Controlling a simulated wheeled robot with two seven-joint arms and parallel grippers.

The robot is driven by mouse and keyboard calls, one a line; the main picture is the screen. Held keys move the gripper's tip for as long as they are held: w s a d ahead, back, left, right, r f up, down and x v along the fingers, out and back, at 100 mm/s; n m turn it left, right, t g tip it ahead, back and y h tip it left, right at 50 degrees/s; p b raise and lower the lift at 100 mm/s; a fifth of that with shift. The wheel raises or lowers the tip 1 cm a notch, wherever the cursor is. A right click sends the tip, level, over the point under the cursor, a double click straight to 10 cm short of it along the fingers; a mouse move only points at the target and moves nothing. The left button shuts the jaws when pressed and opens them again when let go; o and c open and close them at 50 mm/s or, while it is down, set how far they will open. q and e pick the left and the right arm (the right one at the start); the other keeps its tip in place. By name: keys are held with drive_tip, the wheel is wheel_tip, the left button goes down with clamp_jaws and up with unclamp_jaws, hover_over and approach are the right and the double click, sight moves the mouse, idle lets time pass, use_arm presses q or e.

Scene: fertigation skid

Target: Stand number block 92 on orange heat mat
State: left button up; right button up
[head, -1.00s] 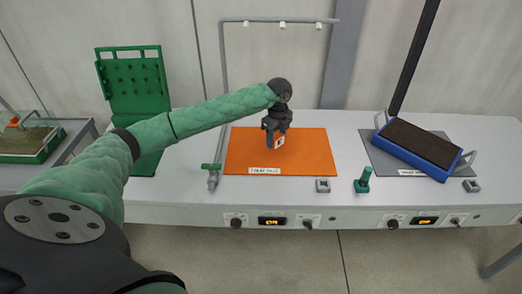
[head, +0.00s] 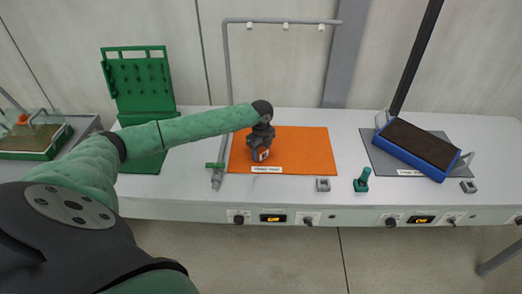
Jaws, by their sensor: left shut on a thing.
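The orange heat mat (head: 308,148) lies flat on the white bench, with a white label at its front edge. My left gripper (head: 261,148) points down over the left part of the mat. It is shut on the number block (head: 262,155), a small block with a white face and an orange-red mark. The number is too small to read. The block is low over the mat, and I cannot tell whether it touches. The gripper hides its upper part. My right gripper is not in view.
A grey pipe frame with a green-handled tap (head: 216,170) stands at the mat's left edge. A grey square holder (head: 323,184) and a teal knobbed piece (head: 362,180) are at the front right. A blue tray (head: 420,150) sits on a grey mat. A green pegboard stand (head: 140,85) is behind left.

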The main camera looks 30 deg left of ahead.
use_arm(q)
drive_tip(key=shift+f, duration=0.1)
drive_tip(key=o, duration=1)
drive_tip(key=shift+c, duration=0.2)
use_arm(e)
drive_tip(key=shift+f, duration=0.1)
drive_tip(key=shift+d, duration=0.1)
use_arm(q)
drive_tip(key=shift+r, duration=0.5)
wheel_tip(320, 180, up, 11)
drive_tip(key=b, duration=0.3)
drive_tip(key=shift+r, duration=0.15)
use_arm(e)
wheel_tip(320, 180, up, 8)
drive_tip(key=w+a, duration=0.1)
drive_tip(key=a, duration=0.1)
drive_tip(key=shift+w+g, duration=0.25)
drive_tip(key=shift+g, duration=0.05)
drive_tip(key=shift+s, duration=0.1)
